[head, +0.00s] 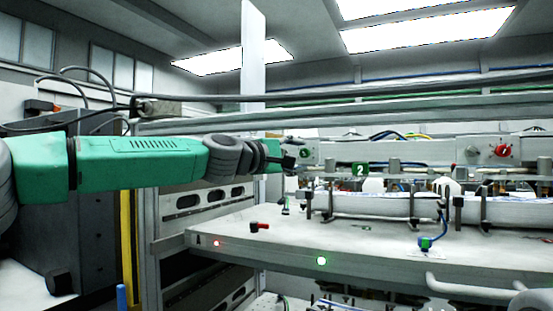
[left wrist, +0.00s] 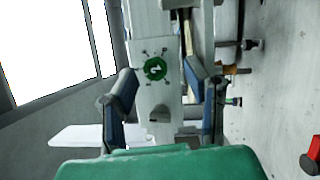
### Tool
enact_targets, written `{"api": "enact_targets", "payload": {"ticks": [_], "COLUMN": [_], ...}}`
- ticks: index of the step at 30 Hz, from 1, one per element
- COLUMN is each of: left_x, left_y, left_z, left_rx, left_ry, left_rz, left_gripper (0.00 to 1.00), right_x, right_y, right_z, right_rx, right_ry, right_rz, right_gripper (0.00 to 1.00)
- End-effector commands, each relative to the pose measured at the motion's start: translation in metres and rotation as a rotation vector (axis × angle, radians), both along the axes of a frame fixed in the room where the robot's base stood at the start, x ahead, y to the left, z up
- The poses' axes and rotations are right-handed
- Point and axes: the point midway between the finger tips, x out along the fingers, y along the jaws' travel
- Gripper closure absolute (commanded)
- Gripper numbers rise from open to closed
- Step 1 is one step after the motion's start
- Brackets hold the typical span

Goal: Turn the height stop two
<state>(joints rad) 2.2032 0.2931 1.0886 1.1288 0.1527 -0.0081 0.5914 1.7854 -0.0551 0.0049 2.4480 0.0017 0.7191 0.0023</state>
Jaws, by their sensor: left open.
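A round green dial (head: 305,153) with a white mark sits on the pale rail of the machine, in the middle of the head view. In the left wrist view the green dial (left wrist: 155,69) shows face-on, with small dark marks around it. I cannot read its white mark surely. My left gripper (head: 289,160) reaches in from the left and is just beside the dial. In the wrist view the left gripper (left wrist: 163,98) is open, its blue-padded fingers on either side of the rail, with nothing clearly held. My right gripper is not in view.
A red knob (head: 503,150) is farther right on the rail. A small red-handled part (head: 260,226) lies on the pale table (head: 330,240). Posts and clamps crowd the rail's underside.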

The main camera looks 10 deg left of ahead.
Motion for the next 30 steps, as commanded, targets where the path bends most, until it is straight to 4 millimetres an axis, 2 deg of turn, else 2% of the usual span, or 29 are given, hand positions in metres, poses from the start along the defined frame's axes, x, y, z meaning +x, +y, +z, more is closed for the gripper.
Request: {"api": "enact_targets", "payload": {"ticks": [9, 15, 21, 30], "left_x": [-0.047, -0.069, -0.077, -0.077], "left_y": [0.040, 0.059, 0.064, 0.064], "left_z": [-0.001, -0.003, -0.004, -0.005], "left_rx": [-0.002, -0.001, 0.000, 0.001], "left_ry": [-0.001, 0.000, 0.001, 0.001], "left_rz": [-0.001, -0.002, -0.002, -0.001], "left_gripper": [0.58, 0.58, 0.58, 0.58], "right_x": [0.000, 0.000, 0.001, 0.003], "right_y": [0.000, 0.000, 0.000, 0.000], "right_z": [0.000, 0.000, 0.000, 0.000], "right_rx": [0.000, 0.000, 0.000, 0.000], "right_ry": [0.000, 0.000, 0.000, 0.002], "right_rz": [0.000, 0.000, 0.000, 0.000], "right_gripper": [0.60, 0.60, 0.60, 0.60]}}
